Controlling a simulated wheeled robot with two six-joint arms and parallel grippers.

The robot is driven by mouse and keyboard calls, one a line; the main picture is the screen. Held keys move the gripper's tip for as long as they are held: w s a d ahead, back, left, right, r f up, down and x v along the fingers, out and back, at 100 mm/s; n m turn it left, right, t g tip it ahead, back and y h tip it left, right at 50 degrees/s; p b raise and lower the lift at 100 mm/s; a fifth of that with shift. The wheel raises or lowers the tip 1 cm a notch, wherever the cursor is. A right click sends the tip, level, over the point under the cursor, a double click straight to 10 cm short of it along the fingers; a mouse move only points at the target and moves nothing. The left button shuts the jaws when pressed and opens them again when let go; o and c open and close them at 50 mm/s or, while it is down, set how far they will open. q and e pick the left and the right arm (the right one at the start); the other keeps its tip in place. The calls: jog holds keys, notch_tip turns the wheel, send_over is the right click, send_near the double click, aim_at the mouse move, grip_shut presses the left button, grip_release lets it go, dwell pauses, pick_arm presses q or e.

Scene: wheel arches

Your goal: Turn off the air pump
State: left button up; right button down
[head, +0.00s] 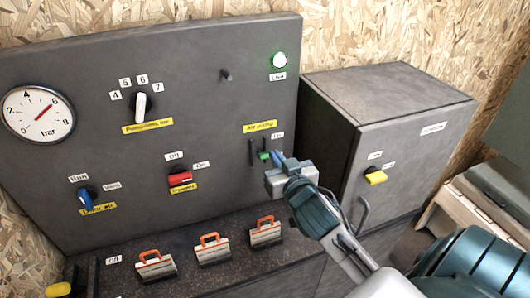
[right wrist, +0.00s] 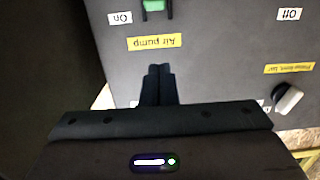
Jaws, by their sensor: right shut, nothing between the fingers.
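The air pump switch is a green slider handle (head: 264,155) in a dark slot on the grey panel, under the yellow "Air pump" label (head: 260,126). It sits a little below the level of the "On" tag (head: 277,135). In the right wrist view, upside down, the green handle (right wrist: 154,5) is at the top edge, beyond the "Air pump" label (right wrist: 154,42). My right gripper (head: 278,157) is shut and empty, just right of the handle in the head view. Contact cannot be told. The slot's lower end is partly hidden. My left gripper is out of view.
The panel (head: 205,100) also carries a red power switch (head: 180,178), a white knob (head: 141,105), a blue knob (head: 86,196), a gauge (head: 38,114) and a lit green lamp (head: 279,60). A grey cabinet (head: 390,95) stands right. Orange-handled clasps (head: 211,249) line the ledge below.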

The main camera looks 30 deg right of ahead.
jog(key=p, duration=0.4)
send_over(265, 153)
jog(key=shift+w+a+f, duration=0.25)
jog(key=f, duration=0.1)
jog(key=s+f, duration=0.1)
jog(key=s+f+p, duration=0.1)
jog(key=f, duration=0.1)
jog(key=shift+a, duration=0.25)
jog(key=shift+w, duration=0.1)
jog(key=shift+f, duration=0.1)
